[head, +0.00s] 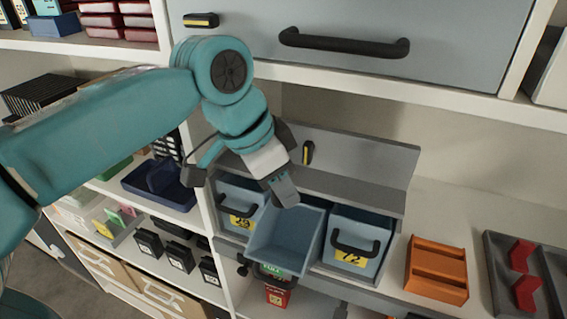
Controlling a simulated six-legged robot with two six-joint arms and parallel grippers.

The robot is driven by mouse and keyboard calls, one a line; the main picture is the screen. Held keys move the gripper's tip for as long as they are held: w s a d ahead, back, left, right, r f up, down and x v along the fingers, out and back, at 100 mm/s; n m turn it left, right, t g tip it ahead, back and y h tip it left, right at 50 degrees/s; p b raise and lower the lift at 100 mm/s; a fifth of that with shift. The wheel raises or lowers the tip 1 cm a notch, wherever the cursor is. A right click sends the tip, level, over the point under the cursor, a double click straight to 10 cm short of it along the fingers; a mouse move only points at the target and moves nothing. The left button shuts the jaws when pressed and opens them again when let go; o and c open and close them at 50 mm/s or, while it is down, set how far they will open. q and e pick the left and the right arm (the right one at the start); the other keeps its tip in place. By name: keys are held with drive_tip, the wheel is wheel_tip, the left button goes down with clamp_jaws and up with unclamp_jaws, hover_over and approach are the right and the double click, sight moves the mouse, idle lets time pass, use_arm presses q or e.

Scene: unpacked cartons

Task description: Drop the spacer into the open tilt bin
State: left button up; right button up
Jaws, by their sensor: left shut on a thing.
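The open tilt bin (284,243) is the middle blue-grey bin of a row, tipped forward with its mouth up; it looks empty in the part I see. My left gripper (285,194) comes down from above with its fingertips just over the bin's back rim, apart from the bin floor. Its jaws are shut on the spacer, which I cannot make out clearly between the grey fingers. My right gripper is not in view.
Closed bins stand left (240,200) and right (356,243) of the open one. A grey back panel (370,160) rises behind them. An orange tray (437,270) and a dark tray with red pieces (495,270) lie to the right. A cabinet door (400,70) hangs above.

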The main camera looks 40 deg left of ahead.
use_arm(q)
drive_tip(key=shift+s+a+f, duration=0.1)
drive_tip(key=shift+s+f, duration=0.05)
drive_tip(key=shift+f, duration=0.4)
drive_tip(key=shift+w+f, duration=0.2)
drive_tip(key=shift+w, duration=0.1)
drive_tip(key=o, duration=1.1)
drive_tip(key=shift+s+r, duration=0.1)
drive_tip(key=shift+s, duration=0.15)
drive_tip(key=shift+w, duration=0.1)
drive_tip(key=shift+w, duration=0.1)
drive_tip(key=v, duration=1.6)
drive_tip(key=shift+r, duration=0.1)
drive_tip(key=shift+s, duration=0.2)
